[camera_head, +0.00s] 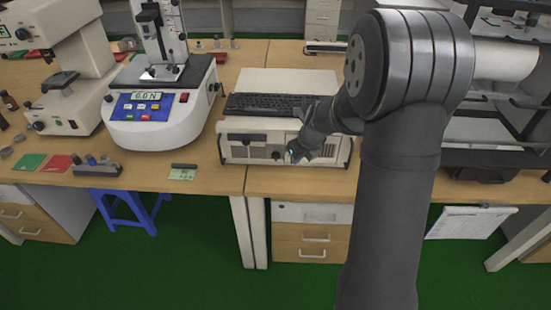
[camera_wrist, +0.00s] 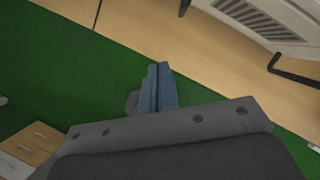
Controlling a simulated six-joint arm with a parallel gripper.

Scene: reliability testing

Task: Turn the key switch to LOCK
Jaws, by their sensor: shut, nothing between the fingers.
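A beige instrument box (camera_head: 237,148) stands on the bench, and its front panel faces me. The panel has dark slots and a small dark round knob (camera_head: 276,155); I cannot tell whether this is the key switch, and no LOCK marking is readable. My gripper (camera_head: 292,154) is in front of the right half of this panel, just right of the knob, and hides part of it. In the wrist view its blue fingers (camera_wrist: 158,72) are together with nothing between them. A vented beige front (camera_wrist: 262,22) shows at the upper right of that view, apart from the fingers.
A black keyboard (camera_head: 262,105) lies on top of the box. A white test stand (camera_head: 160,112) with a display stands to the left. My arm covers the bench right of the box. A black bent handle (camera_wrist: 292,72) shows in the wrist view. Green floor (camera_wrist: 70,75) lies below the bench edge.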

